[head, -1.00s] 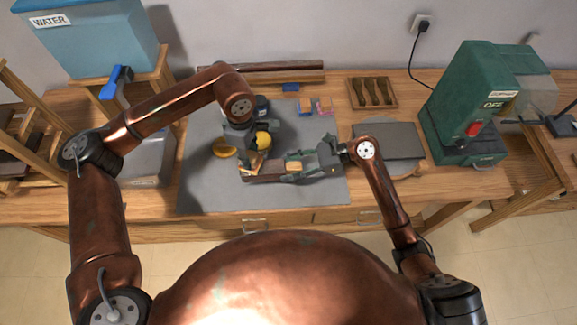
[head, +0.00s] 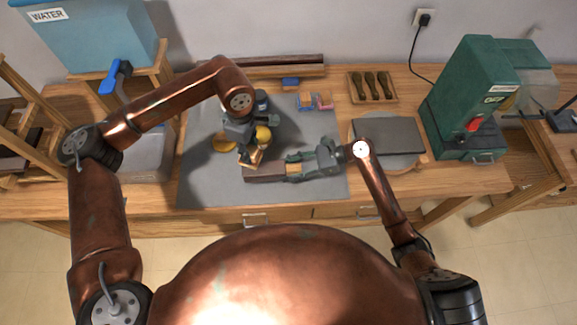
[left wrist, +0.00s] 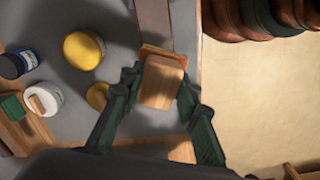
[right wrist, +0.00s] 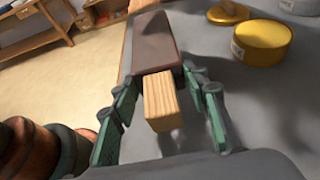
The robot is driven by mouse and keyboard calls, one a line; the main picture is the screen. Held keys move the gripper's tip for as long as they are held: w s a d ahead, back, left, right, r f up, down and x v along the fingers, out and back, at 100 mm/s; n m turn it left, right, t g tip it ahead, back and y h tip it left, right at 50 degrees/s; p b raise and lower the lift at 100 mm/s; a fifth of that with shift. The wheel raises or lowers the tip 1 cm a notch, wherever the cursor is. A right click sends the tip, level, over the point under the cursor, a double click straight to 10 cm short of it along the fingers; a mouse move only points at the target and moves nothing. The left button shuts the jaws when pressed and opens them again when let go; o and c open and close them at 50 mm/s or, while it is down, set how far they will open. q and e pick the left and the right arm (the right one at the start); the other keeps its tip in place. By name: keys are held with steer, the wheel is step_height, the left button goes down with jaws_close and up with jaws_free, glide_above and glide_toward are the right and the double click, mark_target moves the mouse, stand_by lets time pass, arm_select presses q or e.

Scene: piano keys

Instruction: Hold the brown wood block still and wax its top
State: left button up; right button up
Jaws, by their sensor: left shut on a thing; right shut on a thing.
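The brown wood block (head: 264,173) lies on the grey mat, with a dark brown body and a pale wood end. My right gripper (head: 290,169) is shut on that pale end; the right wrist view shows it between the fingers (right wrist: 162,102), with the dark body (right wrist: 150,48) beyond. My left gripper (head: 250,155) is shut on a small tan applicator block with an orange edge (left wrist: 161,82). The applicator is over or beside the block's left end; contact cannot be told. A yellow tin (left wrist: 83,50) stands nearby with a gold lid (head: 223,143).
The grey mat (head: 205,180) has clear room at its front left. A white jar (left wrist: 43,99) and a dark blue jar (left wrist: 17,64) stand near the tin. A wooden tray (head: 372,88) holds brown tools. A green machine (head: 464,100) is at the right, a blue water tank (head: 88,35) at the left.

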steer(key=shift+f, duration=2)
steer(key=shift+f, duration=0.25)
arm_select(q)
steer(key=shift+d, duration=0.1)
glide_above(276, 168)
steer(key=shift+d+f, duration=0.15)
steer(key=shift+f, duration=3.35)
arm_select(e)
steer(key=shift+f, duration=0.1)
arm_select(q)
steer(key=shift+f, duration=1.85)
steer(key=shift+f, duration=0.65)
